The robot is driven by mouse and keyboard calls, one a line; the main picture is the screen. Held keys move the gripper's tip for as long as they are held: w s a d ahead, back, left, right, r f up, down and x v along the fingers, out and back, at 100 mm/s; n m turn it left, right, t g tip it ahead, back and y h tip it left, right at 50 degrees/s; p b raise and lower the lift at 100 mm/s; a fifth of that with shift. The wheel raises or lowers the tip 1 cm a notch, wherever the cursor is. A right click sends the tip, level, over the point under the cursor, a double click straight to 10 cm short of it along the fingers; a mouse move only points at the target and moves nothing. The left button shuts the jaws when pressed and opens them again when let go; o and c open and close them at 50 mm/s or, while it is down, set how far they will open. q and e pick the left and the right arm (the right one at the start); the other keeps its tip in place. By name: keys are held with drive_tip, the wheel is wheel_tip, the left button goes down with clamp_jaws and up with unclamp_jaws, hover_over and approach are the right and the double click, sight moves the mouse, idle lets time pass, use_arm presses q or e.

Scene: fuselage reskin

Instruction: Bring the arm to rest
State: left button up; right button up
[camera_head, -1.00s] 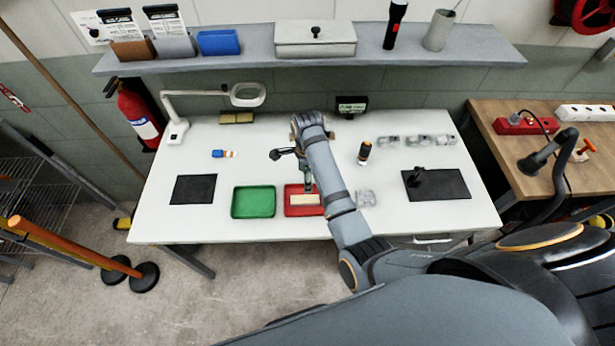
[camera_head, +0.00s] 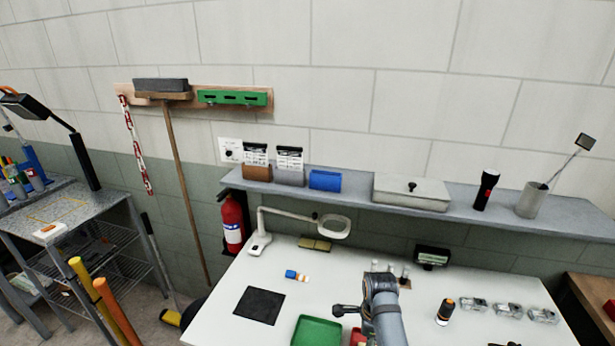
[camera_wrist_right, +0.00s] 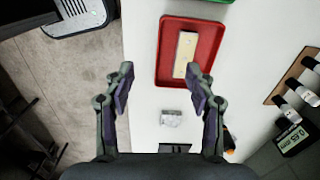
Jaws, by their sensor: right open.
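My right arm (camera_head: 385,312) reaches over the white workbench from the bottom of the head view; its gripper cannot be made out there. In the right wrist view my right gripper (camera_wrist_right: 158,80) is open, with nothing between its fingers. It hangs over the bench's edge area beside the red tray (camera_wrist_right: 169,62). A long beige block (camera_wrist_right: 185,54) lies in that tray. The right finger overlaps the block's near end in the picture; contact cannot be told. My left gripper is not in view.
A green tray (camera_head: 316,332), a black mat (camera_head: 259,306) and a magnifier lamp (camera_head: 333,227) are on the bench. Behind is a shelf (camera_head: 351,194) with bins and a flashlight (camera_head: 486,191). A clear small part (camera_wrist_right: 171,118) lies near the red tray.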

drive_tip(key=s+d+f+n+t, duration=0.1)
drive_tip(key=s+d+f+n, duration=0.1)
drive_tip(key=s+d+n, duration=0.5)
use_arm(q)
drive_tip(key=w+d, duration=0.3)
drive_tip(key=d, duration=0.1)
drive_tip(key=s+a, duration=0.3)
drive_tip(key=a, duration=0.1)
use_arm(e)
drive_tip(key=s+d+r+n+t, duration=0.25)
drive_tip(key=s+r+n, duration=0.35)
drive_tip(key=s+n, duration=0.65)
wheel_tip(320, 180, down, 28)
drive_tip(key=d+n+g+b, duration=0.1)
drive_tip(key=d+n+b, duration=0.1)
drive_tip(key=b, duration=0.1)
use_arm(q)
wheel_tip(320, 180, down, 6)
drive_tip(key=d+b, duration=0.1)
drive_tip(key=b, duration=0.2)
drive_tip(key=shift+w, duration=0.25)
use_arm(e)
drive_tip(key=s+d+f+g, duration=0.1)
drive_tip(key=s+f, duration=1.8)
drive_tip(key=f, duration=0.2)
drive_tip(key=shift+d+m+h, duration=0.25)
drive_tip(key=shift+m+h, duration=0.05)
drive_tip(key=shift+m, duration=0.05)
